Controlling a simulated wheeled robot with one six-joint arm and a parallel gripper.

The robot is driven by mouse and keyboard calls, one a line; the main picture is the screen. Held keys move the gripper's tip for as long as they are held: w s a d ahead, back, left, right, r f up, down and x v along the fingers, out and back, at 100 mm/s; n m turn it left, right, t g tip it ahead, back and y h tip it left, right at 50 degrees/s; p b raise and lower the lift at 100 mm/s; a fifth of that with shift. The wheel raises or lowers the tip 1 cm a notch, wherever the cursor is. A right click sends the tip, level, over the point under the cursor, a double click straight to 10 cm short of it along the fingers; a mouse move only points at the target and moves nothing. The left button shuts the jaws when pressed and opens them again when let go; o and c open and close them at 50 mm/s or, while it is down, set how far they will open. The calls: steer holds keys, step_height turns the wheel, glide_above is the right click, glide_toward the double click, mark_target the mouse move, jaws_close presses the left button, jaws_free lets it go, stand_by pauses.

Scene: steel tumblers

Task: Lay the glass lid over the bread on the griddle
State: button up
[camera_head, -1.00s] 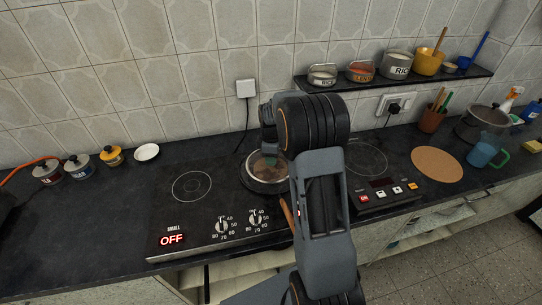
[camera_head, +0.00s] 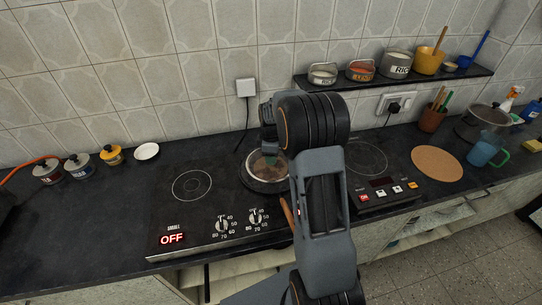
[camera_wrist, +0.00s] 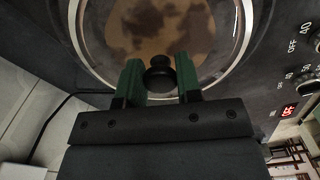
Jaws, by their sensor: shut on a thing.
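The glass lid (camera_wrist: 239,62) is clear with a pale rim and a dark knob (camera_wrist: 160,76). My gripper (camera_wrist: 161,82) has its green fingers on both sides of the knob, shut on it. Brown mottled bread (camera_wrist: 158,26) shows through the glass, below the lid. In the head view, the dark round griddle (camera_head: 258,187) is on the right part of the left cooktop, with its wooden handle (camera_head: 287,212) toward the front. My arm hides much of it. I cannot tell whether the lid's rim touches the griddle all round.
The left cooktop (camera_head: 196,218) shows a red OFF display and a bare ring left of the griddle. A second hob (camera_head: 378,196) lies to the right, beside a round cork mat (camera_head: 437,163). A shelf (camera_head: 380,80) with pots is on the wall behind.

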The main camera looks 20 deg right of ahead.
steer(key=shift+f+b, duration=0.4)
steer(key=shift+f, duration=0.2)
steer(key=o, duration=1.1)
step_height(320, 180, up, 14)
steer(key=shift+f, duration=0.1)
